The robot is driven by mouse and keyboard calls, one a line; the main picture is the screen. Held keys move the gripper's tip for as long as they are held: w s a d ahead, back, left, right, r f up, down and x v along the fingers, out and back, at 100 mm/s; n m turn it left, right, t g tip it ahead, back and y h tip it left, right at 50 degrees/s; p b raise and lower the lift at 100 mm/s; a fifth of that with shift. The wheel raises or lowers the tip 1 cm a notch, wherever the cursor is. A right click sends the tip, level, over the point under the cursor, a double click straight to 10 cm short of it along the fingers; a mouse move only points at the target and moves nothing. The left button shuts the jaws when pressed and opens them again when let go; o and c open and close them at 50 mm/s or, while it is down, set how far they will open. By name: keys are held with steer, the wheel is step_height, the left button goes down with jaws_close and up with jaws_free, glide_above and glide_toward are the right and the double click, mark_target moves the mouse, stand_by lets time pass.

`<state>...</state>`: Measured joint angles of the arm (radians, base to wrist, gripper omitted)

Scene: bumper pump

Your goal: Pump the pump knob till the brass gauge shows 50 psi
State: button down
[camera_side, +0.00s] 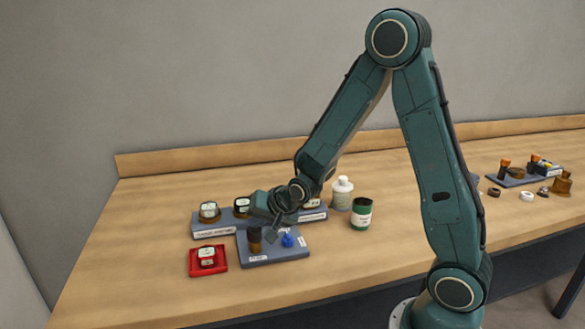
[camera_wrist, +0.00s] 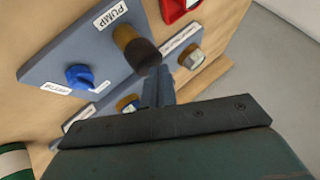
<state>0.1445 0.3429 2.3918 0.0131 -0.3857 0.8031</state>
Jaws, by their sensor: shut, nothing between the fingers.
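The pump knob (camera_side: 254,240) is an upright brown cylinder with a dark top on a blue-grey plate (camera_side: 268,261). In the wrist view the knob (camera_wrist: 132,45) stands beside the "PUMP" label. My gripper (camera_side: 276,230) is shut and empty, pointing down by the knob's upper right. In the wrist view its fingertips (camera_wrist: 156,72) are close to the dark top; I cannot tell if they touch. Several gauges stand on the rack behind, among them a brass-rimmed one (camera_side: 209,211), which I take as the brass gauge. Its reading is too small to make out.
A blue knob (camera_side: 287,240) is on the same plate, right of the pump knob. A red tray (camera_side: 193,268) with a gauge is at front left. A white bottle (camera_side: 342,193) and a green can (camera_side: 361,213) stand to the right. The front table area is clear.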

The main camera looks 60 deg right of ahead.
mark_target(259, 231)
steer(key=shift+r, duration=0.55)
steer(key=shift+w, duration=0.1)
steer(key=shift+r, duration=2.55)
steer(key=shift+s+a+r, duration=0.1)
steer(key=shift+s+r, duration=0.15)
steer(key=shift+s, duration=0.05)
steer(key=s+a+r+n+g, duration=0.1)
steer(key=s+a+r+n, duration=0.1)
steer(key=s, duration=0.6)
steer(key=s+a+r+n+g+y, duration=0.1)
steer(key=s+r+n, duration=0.3)
steer(key=s, duration=0.5)
steer(key=s+a+r+n+g, duration=0.1)
steer(key=s+a+r+n, duration=0.2)
steer(key=s, duration=0.5)
steer(key=shift+s+a+r+n, duration=0.25)
steer(key=shift+s+r+n, duration=0.15)
steer(key=shift+n, duration=0.5)
